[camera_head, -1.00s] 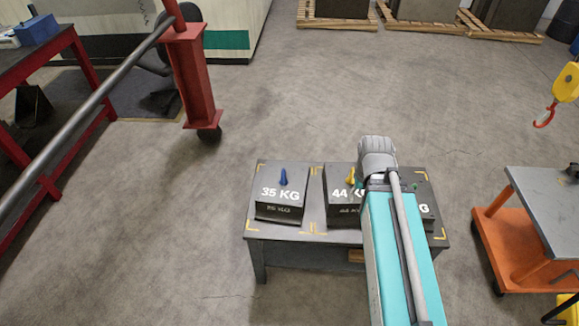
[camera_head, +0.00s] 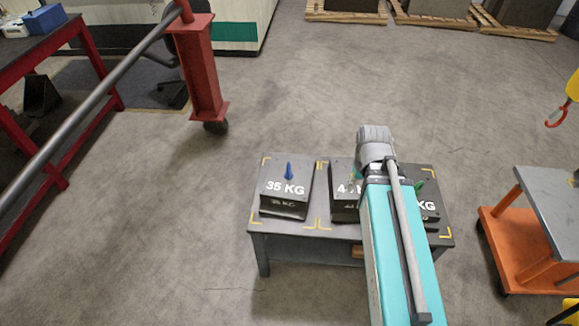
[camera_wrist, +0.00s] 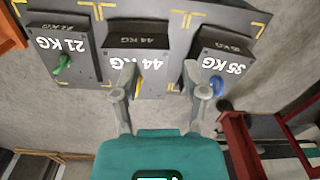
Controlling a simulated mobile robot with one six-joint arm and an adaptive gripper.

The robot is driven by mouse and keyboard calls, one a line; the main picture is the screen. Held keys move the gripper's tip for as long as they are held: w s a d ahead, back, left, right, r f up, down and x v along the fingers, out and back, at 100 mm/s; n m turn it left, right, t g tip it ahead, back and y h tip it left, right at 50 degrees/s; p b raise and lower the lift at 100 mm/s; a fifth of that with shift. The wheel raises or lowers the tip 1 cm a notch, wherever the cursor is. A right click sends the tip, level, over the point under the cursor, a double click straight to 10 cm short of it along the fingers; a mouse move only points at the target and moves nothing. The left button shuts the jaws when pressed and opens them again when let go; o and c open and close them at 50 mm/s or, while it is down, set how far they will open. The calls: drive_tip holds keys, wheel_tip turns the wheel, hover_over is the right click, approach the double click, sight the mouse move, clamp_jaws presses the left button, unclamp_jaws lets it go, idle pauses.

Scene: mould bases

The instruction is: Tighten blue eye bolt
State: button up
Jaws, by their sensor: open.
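The blue eye bolt (camera_head: 288,172) stands upright on top of the 35 KG block (camera_head: 285,190) at the left of the low table. In the wrist view the blue eye bolt (camera_wrist: 217,85) is at the right, just beyond my right finger. My gripper (camera_wrist: 160,75) is open and empty, with its fingers over and beside the 44 KG block (camera_wrist: 145,52). In the head view my arm hides the fingers and much of the 44 KG block. Contact between the right finger and the bolt cannot be told.
A yellow bolt on the 44 KG block is mostly hidden. An orange cart (camera_head: 520,250) stands right, a red hoist frame (camera_head: 197,75) left. Floor left of the table is clear.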

drive_tip(key=w+a+f+n+b, duration=0.2)
drive_tip(key=w+a+n, duration=0.2)
drive_tip(key=w+n, duration=0.4)
drive_tip(key=n+y+b, duration=0.2)
drive_tip(key=n+b, duration=0.3)
drive_tip(key=n, duration=2.2)
hover_over(289, 165)
drive_tip(key=d, duration=0.3)
drive_tip(key=shift+a+f, duration=0.2)
drive_tip(key=shift+f, duration=2.45)
drive_tip(key=shift+s+f+b, duration=0.1)
drive_tip(key=shift+f+b, duration=0.1)
drive_tip(key=shift+b, duration=0.2)
drive_tip(key=a+f+b, duration=0.1)
drive_tip(key=f+b, duration=0.7)
drive_tip(key=a+f+b, duration=0.1)
drive_tip(key=f+b, duration=0.4)
drive_tip(key=shift+a+f, duration=0.1)
drive_tip(key=shift+a, duration=0.25)
clamp_jaws()
